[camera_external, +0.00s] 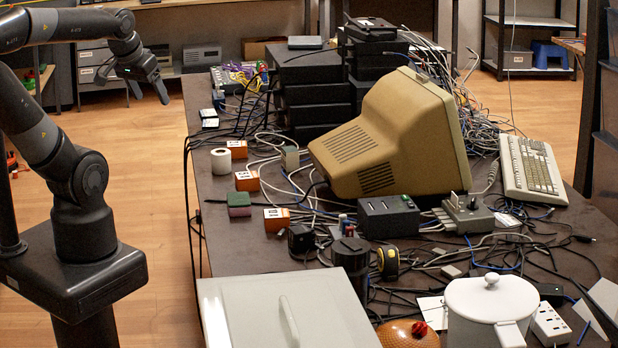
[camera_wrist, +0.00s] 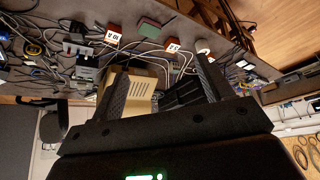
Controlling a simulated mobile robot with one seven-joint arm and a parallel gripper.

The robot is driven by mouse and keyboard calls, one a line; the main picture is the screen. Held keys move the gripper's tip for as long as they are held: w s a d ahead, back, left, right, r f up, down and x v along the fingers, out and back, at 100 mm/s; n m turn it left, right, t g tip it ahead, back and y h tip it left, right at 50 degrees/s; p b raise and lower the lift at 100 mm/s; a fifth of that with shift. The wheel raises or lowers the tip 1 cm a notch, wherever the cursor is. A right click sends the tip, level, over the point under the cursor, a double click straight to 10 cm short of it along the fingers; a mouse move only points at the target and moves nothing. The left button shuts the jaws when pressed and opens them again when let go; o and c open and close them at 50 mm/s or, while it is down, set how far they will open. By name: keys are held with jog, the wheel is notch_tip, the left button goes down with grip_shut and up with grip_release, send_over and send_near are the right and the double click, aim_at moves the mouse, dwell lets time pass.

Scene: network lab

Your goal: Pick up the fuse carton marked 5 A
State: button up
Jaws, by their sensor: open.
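Three small orange cartons with white labels stand along the left part of the table: a far one (camera_external: 237,149), a middle one (camera_external: 247,181) and a near one (camera_external: 277,219). The printing is too small to read surely, so I cannot tell which is marked 5 A. In the wrist view the near carton (camera_wrist: 113,36) and middle carton (camera_wrist: 173,46) show beyond my fingers; the near label looks like 10. The far one (camera_wrist: 204,55) is partly hidden beside a finger. My gripper (camera_external: 151,97) is open and empty, in the air left of the table's far part, away from the cartons.
A green and maroon block (camera_external: 239,205) lies between the middle and near cartons, and a white roll (camera_external: 221,161) stands beside the far ones. A beige monitor (camera_external: 395,135), stacked black boxes (camera_external: 312,95) and many cables crowd the table. The left table strip is fairly clear.

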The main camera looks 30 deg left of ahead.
jog(key=m+g, duration=0.6)
jog(key=m, duration=0.2)
send_over(247, 175)
notch_tip(247, 175, down, 22)
notch_tip(247, 175, down, 11)
jog(key=shift+w+a+f, duration=0.1)
jog(key=shift+w+f, duration=0.05)
jog(key=shift+c, duration=0.4)
jog(key=c, duration=1)
